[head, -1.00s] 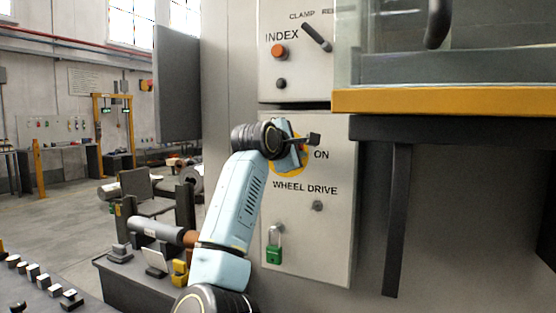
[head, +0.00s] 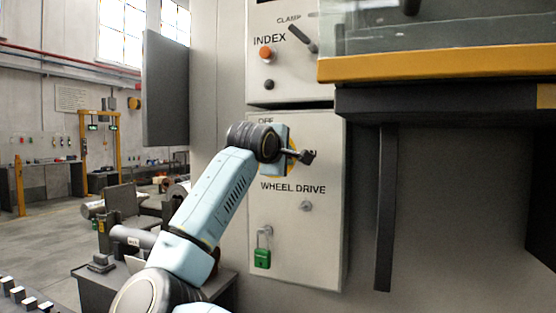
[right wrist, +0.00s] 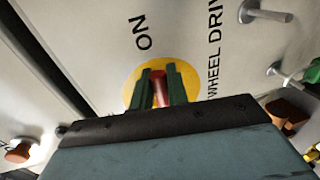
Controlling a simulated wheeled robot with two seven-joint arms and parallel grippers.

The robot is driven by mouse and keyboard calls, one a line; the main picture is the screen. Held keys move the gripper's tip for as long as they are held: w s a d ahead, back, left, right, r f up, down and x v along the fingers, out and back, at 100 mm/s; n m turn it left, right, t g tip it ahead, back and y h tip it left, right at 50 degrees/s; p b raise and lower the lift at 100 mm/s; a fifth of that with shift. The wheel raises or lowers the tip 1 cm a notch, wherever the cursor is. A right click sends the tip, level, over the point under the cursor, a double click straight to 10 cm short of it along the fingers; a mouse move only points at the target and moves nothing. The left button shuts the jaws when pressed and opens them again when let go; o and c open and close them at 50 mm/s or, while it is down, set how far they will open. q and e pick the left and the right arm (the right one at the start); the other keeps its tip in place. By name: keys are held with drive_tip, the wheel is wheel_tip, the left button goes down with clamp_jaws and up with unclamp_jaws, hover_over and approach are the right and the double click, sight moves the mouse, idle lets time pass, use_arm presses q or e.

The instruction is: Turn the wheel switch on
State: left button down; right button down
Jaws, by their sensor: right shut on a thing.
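The wheel drive switch is on the grey panel, with a yellow disc (right wrist: 187,76) and a red handle (right wrist: 161,90) in the right wrist view. My right gripper (right wrist: 162,88) is shut on the red handle, one dark finger on each side of it. In the head view the yellow disc (head: 292,164) shows only in part behind my right wrist, and the handle is hidden. The ON label (right wrist: 142,35) is readable in the right wrist view; in the head view my wrist partly covers it. My left gripper is not in view.
A green padlock (head: 262,258) and a small grey knob (head: 306,206) are on the panel below the switch. An orange INDEX button (head: 266,54) is above. A yellow-edged ledge (head: 430,66) juts out at the upper right.

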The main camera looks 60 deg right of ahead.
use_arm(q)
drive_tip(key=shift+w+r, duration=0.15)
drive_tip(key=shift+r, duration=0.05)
use_arm(e)
drive_tip(key=shift+f, duration=0.15)
drive_tip(key=c, duration=1.4)
unclamp_jaws()
drive_tip(key=shift+c, duration=0.2)
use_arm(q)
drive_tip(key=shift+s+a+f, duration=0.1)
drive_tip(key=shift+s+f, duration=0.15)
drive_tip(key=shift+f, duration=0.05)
use_arm(e)
drive_tip(key=v, duration=1.3)
drive_tip(key=shift+a, duration=0.2)
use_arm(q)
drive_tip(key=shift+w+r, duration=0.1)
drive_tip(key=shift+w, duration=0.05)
